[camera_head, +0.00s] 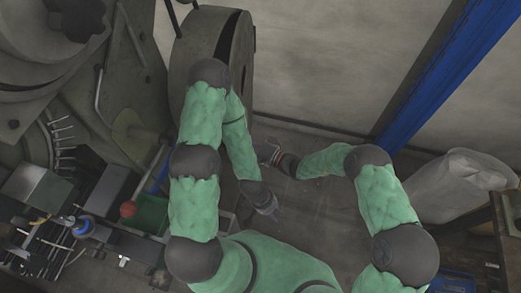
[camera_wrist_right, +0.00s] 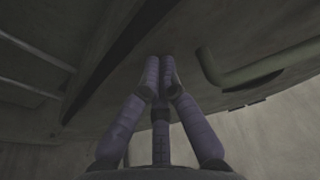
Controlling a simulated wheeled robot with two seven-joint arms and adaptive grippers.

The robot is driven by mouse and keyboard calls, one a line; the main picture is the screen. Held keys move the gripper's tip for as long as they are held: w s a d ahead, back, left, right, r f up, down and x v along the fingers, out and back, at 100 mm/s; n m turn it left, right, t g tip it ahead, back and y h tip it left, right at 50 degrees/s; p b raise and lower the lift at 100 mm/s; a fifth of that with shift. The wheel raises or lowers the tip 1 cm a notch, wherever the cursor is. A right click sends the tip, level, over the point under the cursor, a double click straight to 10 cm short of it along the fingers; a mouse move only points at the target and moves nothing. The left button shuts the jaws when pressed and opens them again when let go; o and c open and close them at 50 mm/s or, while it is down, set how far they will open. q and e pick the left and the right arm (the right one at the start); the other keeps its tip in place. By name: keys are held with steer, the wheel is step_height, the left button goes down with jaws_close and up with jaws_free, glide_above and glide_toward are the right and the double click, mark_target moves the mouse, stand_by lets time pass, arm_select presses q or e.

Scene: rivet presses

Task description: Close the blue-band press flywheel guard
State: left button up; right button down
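A large grey-green round press housing (camera_head: 196,38) stands at the top left in the head view, with a rounded guard cover (camera_head: 243,52) at its right. A dark gap shows between them, so the guard looks ajar. I see no blue band on it. In the right wrist view, a dark panel, likely this guard (camera_wrist_right: 215,35), carries a bent bar handle (camera_wrist_right: 240,70). My right gripper (camera_wrist_right: 165,62) has its fingertips together, left of the handle and apart from it; contact with the panel is unclear. My left gripper (camera_head: 268,208) hangs low near my body, its fingers too small to read.
A blue post (camera_head: 436,72) and a pale wrapped sack (camera_head: 462,182) stand at the right. The floor (camera_head: 310,205) between my arms is clear.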

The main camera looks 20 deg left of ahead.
arm_select(q)
steer(key=shift+d+f+b, duration=0.2)
steer(key=shift+f+b, duration=0.15)
steer(key=shift+f, duration=0.1)
arm_select(e)
steer(key=s+a, duration=0.1)
steer(key=a, duration=0.4)
steer(key=shift+s+a, duration=0.35)
steer(key=shift+a, duration=0.05)
